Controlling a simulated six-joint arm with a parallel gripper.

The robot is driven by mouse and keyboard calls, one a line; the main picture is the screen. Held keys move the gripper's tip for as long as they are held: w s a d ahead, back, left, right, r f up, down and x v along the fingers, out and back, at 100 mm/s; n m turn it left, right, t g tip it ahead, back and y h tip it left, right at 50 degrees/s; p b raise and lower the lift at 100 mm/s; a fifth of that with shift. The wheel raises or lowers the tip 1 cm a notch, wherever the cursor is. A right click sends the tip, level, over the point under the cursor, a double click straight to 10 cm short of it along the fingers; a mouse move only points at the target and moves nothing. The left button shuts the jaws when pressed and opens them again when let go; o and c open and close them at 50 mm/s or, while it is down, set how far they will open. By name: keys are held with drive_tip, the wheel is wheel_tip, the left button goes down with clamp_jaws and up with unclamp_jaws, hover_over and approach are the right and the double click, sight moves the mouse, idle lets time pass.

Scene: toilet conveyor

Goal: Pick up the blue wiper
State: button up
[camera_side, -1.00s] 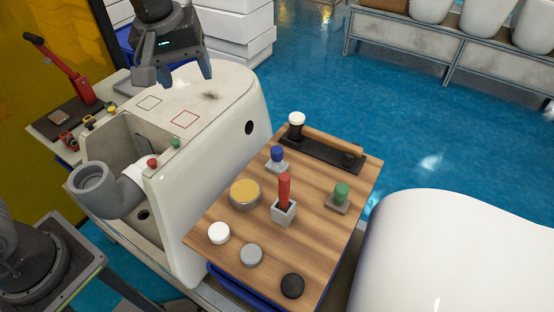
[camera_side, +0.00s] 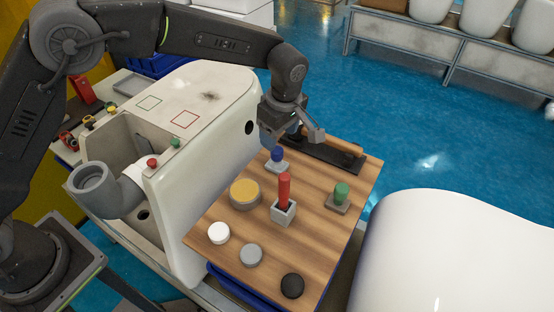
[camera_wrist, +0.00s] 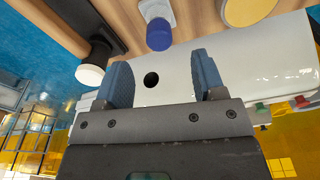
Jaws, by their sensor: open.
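The blue wiper (camera_side: 277,155) has a round blue knob on a light grey base. It stands upright on the wooden board (camera_side: 315,240), near its back left edge. My gripper (camera_side: 291,133) is just behind and above it in the side view, open and empty. In the wrist view the blue wiper (camera_wrist: 159,35) shows knob-end toward the camera, beyond and between the two blue fingers of my gripper (camera_wrist: 163,72). The fingers appear apart from the wiper. Part of the gripper hides the black tray behind it in the side view.
On the board stand a red-handled tool (camera_side: 284,190) in a grey holder, a green wiper (camera_side: 341,195), a yellow-topped disc (camera_side: 245,193) and several round pucks. A long black tray (camera_side: 330,154) lies at the back. The white toilet body (camera_side: 215,170) rises on the left.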

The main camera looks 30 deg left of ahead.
sight(277, 149)
drive_tip(key=f, duration=0.5)
drive_tip(key=a+f, duration=0.1)
drive_tip(key=f, duration=0.2)
drive_tip(key=shift+w+f, duration=0.1)
drive_tip(key=shift+f, duration=0.05)
drive_tip(key=shift+c, duration=0.3)
drive_tip(key=c, duration=1)
drive_tip(key=shift+o, duration=0.2)
wheel_tip(277, 149, up, 4)
drive_tip(key=shift+r, duration=0.15)
drive_tip(key=s+a+r, duration=0.1)
drive_tip(key=a+r, duration=0.5)
drive_tip(key=a, duration=0.5)
drive_tip(key=shift+s+a+r, duration=0.2)
drive_tip(key=shift+a+r, duration=0.05)
drive_tip(key=shift+r, duration=0.1)
